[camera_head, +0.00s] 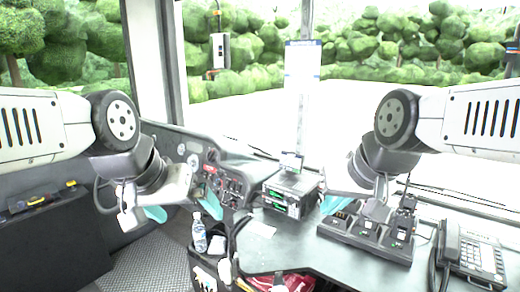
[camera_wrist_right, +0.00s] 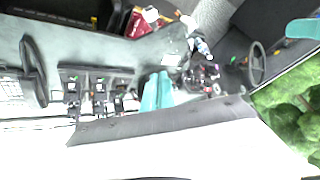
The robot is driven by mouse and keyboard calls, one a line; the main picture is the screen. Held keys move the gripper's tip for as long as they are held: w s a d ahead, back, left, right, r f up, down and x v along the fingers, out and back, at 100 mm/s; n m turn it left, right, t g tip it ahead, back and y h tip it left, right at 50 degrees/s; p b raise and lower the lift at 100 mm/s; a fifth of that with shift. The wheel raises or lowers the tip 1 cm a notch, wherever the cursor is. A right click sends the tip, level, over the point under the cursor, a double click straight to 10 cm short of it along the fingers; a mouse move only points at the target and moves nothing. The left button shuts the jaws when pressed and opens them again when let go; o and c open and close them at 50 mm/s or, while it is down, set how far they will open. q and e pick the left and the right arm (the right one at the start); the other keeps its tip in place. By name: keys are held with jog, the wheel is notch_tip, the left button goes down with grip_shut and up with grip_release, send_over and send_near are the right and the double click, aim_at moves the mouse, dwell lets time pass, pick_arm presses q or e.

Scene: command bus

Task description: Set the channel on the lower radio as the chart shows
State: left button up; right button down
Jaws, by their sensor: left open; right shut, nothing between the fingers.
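Two stacked dark radios stand on the dash in the head view, the upper radio (camera_head: 276,196) over the lower radio (camera_head: 279,208). Both have small green displays, too small to read. A white sheet (camera_head: 302,66) hangs on the window post, its print unreadable; it may be the chart. A small card (camera_head: 291,162) stands on the stack. My right gripper (camera_head: 334,204) is shut and empty, just right of the radios and apart from their fronts; its teal fingers show in the wrist view (camera_wrist_right: 157,91). My left gripper (camera_head: 183,208) is open and empty, left of the radios.
A charger rack with handsets (camera_head: 366,240) lies right of the radios, with a desk phone (camera_head: 472,255) beyond it. A bottle (camera_head: 199,232) and a red packet (camera_head: 270,283) are below at the front.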

jog(key=shift+s+f+n, duration=0.2)
jog(key=shift+s+n, duration=0.1)
jog(key=shift+s, duration=0.6)
jog(key=c, duration=2.1)
grip_release()
